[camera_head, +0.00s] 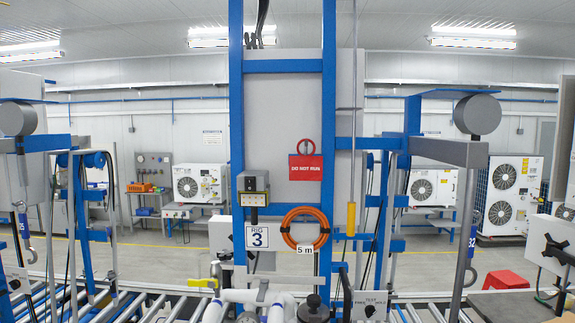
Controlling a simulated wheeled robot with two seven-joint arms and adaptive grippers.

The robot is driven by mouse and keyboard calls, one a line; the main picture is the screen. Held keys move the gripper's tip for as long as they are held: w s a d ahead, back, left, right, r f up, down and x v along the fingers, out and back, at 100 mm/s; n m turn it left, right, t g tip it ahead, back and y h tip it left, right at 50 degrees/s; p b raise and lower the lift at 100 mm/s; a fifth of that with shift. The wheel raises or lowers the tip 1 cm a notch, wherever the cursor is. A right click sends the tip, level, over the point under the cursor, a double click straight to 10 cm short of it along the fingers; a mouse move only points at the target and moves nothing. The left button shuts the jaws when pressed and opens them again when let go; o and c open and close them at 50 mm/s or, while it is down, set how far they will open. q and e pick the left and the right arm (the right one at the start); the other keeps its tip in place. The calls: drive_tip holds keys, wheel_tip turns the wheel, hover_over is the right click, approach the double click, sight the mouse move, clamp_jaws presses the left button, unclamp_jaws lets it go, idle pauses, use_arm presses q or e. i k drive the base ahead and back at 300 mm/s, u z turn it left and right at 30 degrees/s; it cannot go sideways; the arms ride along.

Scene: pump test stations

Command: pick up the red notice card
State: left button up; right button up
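The red notice card (306,167) reads "DO NOT RUN" in white letters. Neither of my grippers can be made out in the head view.
An orange hose coil (305,228) tagged "5 m" hangs below the card. White pipes (245,297) and rollers lie along the bottom.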

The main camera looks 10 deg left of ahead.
sight(302, 168)
drive_tip(key=u, duration=0.55)
drive_tip(key=i, duration=0.65)
drive_tip(key=u, duration=0.65)
